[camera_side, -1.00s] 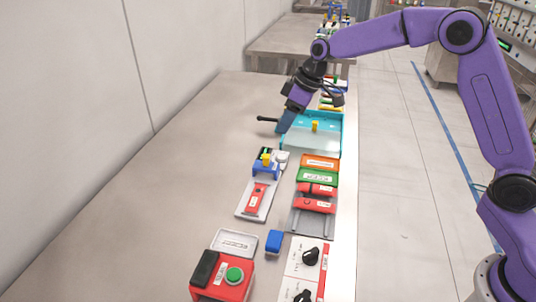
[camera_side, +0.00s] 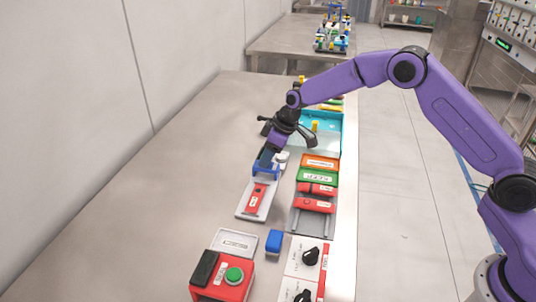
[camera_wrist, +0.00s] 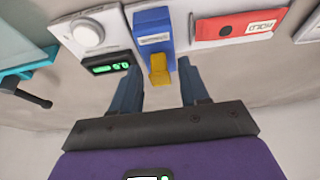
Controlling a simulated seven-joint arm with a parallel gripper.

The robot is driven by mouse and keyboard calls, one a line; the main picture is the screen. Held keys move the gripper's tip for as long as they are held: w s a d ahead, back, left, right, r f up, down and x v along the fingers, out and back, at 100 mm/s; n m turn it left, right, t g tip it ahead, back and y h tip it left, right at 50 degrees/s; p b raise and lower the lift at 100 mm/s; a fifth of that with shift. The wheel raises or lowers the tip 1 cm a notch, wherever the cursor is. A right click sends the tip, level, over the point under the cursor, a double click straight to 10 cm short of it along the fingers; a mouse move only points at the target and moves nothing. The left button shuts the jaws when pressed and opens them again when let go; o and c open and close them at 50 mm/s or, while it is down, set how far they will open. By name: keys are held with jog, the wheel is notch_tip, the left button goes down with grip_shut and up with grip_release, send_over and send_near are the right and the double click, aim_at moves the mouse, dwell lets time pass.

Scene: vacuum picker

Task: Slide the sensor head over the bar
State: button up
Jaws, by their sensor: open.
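I cannot tell whether the fingers touch the tab. In the side view my gripper hides the tab. I cannot tell for sure which part is the sensor head or which is the bar.
A red block (camera_side: 258,196) labelled HOLD lies on the rail plate. A white knob (camera_wrist: 88,32) and a green display (camera_wrist: 108,66) sit beside the blue block. A teal tray (camera_side: 333,123), green and red blocks (camera_side: 317,175) stand right. The table's left side is clear.

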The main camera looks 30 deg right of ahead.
grip_shut()
jog(key=s+a, duration=0.7)
jog(key=a, duration=0.1)
jog(key=shift+s, duration=0.4)
grip_release()
jog(key=shift+d, duration=0.1)
